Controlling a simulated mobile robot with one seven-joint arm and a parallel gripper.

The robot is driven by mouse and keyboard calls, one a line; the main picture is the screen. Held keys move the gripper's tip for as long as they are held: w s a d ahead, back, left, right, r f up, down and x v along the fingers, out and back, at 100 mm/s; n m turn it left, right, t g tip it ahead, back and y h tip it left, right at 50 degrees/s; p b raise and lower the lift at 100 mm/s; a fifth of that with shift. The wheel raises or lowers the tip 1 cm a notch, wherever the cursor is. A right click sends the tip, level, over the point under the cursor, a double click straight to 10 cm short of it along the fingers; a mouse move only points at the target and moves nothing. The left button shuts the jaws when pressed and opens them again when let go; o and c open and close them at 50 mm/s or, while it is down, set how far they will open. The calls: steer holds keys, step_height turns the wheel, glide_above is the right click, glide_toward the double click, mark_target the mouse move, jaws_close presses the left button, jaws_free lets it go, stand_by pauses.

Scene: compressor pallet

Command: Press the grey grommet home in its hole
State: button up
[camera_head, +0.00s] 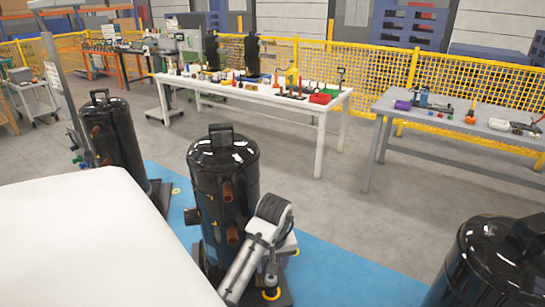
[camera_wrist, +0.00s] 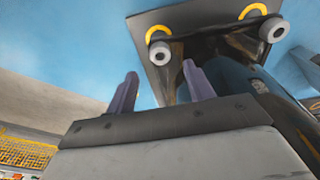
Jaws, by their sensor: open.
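In the wrist view a grey grommet (camera_wrist: 160,53) stands by a yellow-ringed spot on a dark base plate (camera_wrist: 200,17). A second grey grommet (camera_wrist: 272,29) stands by another yellow ring at the plate's right corner. My gripper (camera_wrist: 160,71) is open and empty, its two purple-grey fingers apart. The first grommet shows beyond the gap between the fingertips, apart from them. How deep either grommet sits cannot be told. In the head view my arm reaches down beside the middle black compressor (camera_head: 222,180); a yellow ring (camera_head: 271,294) shows on its base, and the fingers are not clear.
Black compressors stand at left (camera_head: 117,140) and right (camera_head: 495,265) on the blue pallet (camera_head: 340,275). A white table (camera_head: 330,108) with small parts and a grey table (camera_head: 440,118) stand behind. Bare floor lies between. The compressor's dark body fills the wrist view's right side.

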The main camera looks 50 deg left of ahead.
step_height(320, 180, up, 7)
steer(key=shift+s+d, duration=0.2)
steer(key=shift+d, duration=0.2)
steer(key=shift+f, duration=0.1)
stand_by(0.4)
